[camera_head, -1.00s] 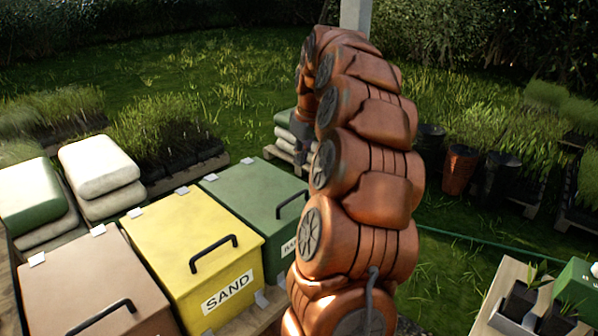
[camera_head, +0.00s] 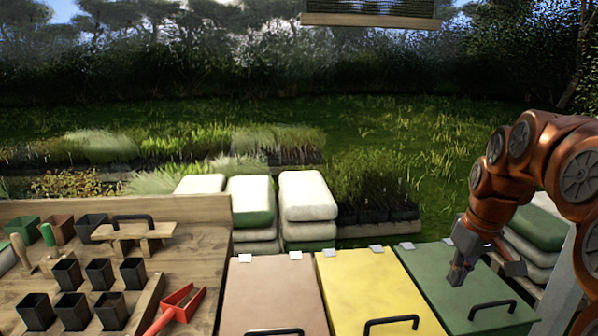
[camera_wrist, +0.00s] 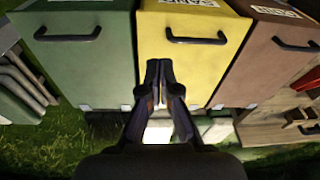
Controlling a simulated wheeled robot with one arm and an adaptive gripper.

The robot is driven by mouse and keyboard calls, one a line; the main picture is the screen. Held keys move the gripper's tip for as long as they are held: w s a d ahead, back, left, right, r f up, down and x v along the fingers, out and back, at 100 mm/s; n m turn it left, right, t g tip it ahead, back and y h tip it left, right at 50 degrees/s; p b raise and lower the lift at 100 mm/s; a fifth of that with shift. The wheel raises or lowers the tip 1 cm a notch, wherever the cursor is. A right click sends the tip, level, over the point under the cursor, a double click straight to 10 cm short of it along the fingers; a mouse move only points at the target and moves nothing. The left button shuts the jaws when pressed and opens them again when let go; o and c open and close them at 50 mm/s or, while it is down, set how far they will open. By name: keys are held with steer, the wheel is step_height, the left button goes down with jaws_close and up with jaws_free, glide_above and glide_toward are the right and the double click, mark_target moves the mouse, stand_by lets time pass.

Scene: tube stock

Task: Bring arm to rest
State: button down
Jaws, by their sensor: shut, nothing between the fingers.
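My arm (camera_head: 540,150), orange with dark round joint covers, enters at the right of the head view and bends down to the left. My gripper (camera_head: 457,283) hangs over the green bin (camera_head: 440,275), fingers pointing down. In the wrist view my gripper (camera_wrist: 158,66) is shut with nothing between the fingers, in front of the yellow bin (camera_wrist: 190,50). The gap between the fingertips and the lids cannot be told.
A brown bin (camera_head: 270,285) stands left of the yellow one; all three lids are down, with black handles. A wooden bench (camera_head: 190,250) at left holds black pots (camera_head: 100,273) and a red tool (camera_head: 178,305). Stacked sacks (camera_head: 306,195) and plant trays (camera_head: 375,195) stand behind.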

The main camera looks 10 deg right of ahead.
steer(key=s+a+f+g, duration=0.1)
steer(key=s+a+f, duration=0.1)
steer(key=s+a, duration=0.6)
steer(key=s+a+f+g, duration=0.1)
steer(key=s+a+f, duration=0.3)
steer(key=s, duration=0.4)
steer(key=s+a+f+m+g+p, duration=0.1)
steer(key=s+a+f, duration=0.3)
steer(key=s+a, duration=0.3)
steer(key=shift+s+a+h, duration=0.25)
steer(key=shift+s+h, duration=0.05)
steer(key=shift+s, duration=0.7)
